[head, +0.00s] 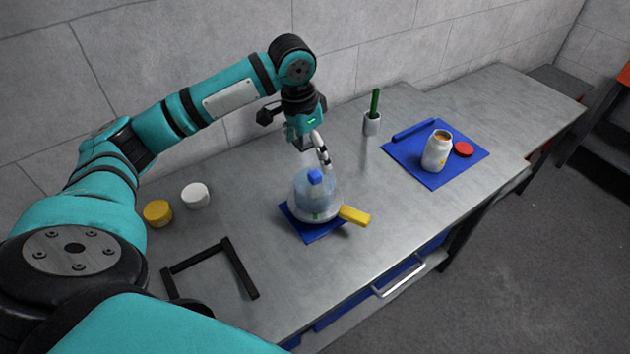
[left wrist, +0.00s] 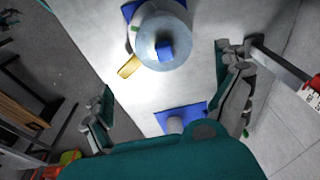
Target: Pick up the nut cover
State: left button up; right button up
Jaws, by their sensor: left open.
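The nut cover appears to be the clear, bluish dome with a blue knob (head: 315,177); its knob and round top also show in the left wrist view (left wrist: 164,50). It sits upright over a pale round base with a yellow handle (head: 354,215), on a blue mat (head: 318,234). What is under the dome is hard to make out. My left gripper (head: 318,152) is above and just behind the dome, apart from it. In the left wrist view its fingers (left wrist: 168,103) are spread wide with nothing between them. My right gripper is not in view.
A second blue mat (head: 408,152) holds a white can (head: 437,151), a red lid (head: 463,149) and a blue bar. A cup with a green stick (head: 372,124) stands behind.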

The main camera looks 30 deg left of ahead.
aim_at(314, 174)
pick_arm(q)
jog(key=f, duration=0.4)
jog(key=shift+w+p, duration=0.3)
jog(key=shift+w, duration=0.05)
jog(key=f, duration=0.3)
jog(key=shift+w+p, duration=0.3)
jog(key=shift+p, duration=0.05)
jog(key=f, duration=0.2)
jog(key=f+p, duration=0.1)
jog(key=shift+w+f, duration=0.2)
jog(key=shift+f, duration=0.15)
jog(key=shift+w+f, duration=0.1)
jog(key=shift+f, duration=0.45)
jog(key=c, duration=0.8)
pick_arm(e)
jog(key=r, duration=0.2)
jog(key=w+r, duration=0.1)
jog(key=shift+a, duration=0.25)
